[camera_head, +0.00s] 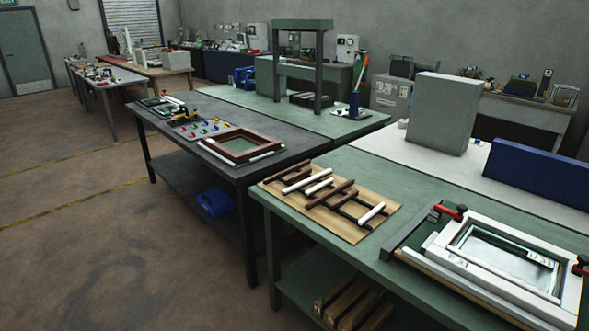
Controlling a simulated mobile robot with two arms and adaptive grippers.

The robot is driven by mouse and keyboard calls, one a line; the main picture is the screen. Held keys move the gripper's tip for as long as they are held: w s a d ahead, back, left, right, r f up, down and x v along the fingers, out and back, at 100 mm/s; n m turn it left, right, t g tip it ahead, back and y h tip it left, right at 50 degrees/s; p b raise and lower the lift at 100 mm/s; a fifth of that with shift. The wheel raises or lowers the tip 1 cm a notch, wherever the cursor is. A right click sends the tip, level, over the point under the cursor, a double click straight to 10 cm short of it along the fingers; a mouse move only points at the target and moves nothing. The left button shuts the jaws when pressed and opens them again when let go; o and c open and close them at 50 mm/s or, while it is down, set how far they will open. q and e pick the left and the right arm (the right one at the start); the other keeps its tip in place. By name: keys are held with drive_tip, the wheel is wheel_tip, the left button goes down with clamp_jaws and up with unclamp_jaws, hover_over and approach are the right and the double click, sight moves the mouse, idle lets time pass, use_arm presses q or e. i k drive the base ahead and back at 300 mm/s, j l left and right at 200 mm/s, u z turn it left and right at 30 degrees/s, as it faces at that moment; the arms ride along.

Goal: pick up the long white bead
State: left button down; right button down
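Several white rods lie among dark brown bars on a light wooden board (272,199) on the near green table. One white rod (297,185) is at the board's left, another white rod (319,187) is beside it, and a shorter-looking white rod (371,213) is near the right side. I cannot tell which of these is the long white bead. Neither gripper is in view.
A white window frame (480,273) with red-handled clamps (447,211) lies at the right of the green table (362,165). A grey block (440,113) and a blue block (537,174) stand behind. The floor (70,220) at left is clear.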

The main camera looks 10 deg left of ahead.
sight(299, 185)
drive_tip(key=i+l+u, duration=0.1)
drive_tip(key=i+u, duration=0.2)
drive_tip(key=i, duration=0.45)
drive_tip(key=z, duration=0.4)
drive_tip(key=k+z, duration=0.1)
drive_tip(key=z, duration=0.25)
drive_tip(key=l+z, duration=0.1)
drive_tip(key=z, duration=0.65)
drive_tip(key=k+l, duration=0.05)
